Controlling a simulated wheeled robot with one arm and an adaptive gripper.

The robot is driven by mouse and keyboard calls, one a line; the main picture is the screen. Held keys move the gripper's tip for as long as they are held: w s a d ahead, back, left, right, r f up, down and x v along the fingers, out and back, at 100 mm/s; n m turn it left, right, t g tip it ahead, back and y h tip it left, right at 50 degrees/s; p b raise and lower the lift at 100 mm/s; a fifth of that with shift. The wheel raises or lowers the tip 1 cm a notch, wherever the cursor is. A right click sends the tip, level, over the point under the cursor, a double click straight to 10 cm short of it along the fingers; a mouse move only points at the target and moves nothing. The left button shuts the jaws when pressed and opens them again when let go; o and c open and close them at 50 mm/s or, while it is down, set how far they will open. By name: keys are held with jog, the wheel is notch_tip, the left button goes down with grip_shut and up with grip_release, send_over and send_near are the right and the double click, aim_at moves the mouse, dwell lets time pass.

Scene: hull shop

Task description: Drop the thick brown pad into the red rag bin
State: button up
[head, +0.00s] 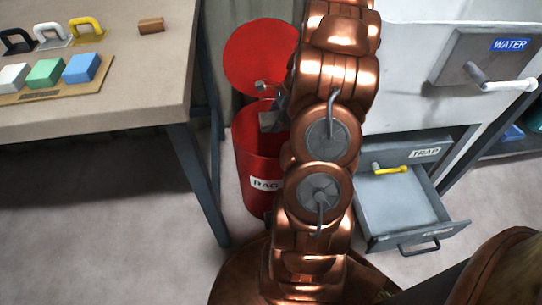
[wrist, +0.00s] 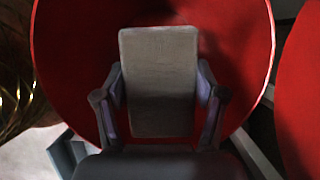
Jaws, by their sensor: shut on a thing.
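My gripper (wrist: 160,88) is shut on a thick rectangular pad (wrist: 158,50), which looks grey-brown in the dim light of the wrist view. The fingers press its two sides. The red rag bin (head: 258,160) stands on the floor left of my arm, with its round red lid (head: 260,52) raised. In the wrist view the pad is over the red round mouth of the bin (wrist: 70,55). In the head view my gripper (head: 270,100) is at the bin's mouth, partly hidden by my arm. How deep the pad sits cannot be told.
A table (head: 120,110) at left bears coloured blocks on a board (head: 50,90), several handled tools and a small brown block (head: 151,25). At right, a white cabinet (head: 410,60) has a grey drawer (head: 400,205) pulled open, with a yellow-handled thing (head: 390,170) at it.

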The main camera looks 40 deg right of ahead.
jog(key=o, duration=1.3)
notch_tip(320, 180, up, 10)
jog(key=shift+r, duration=0.1)
dwell(0.3)
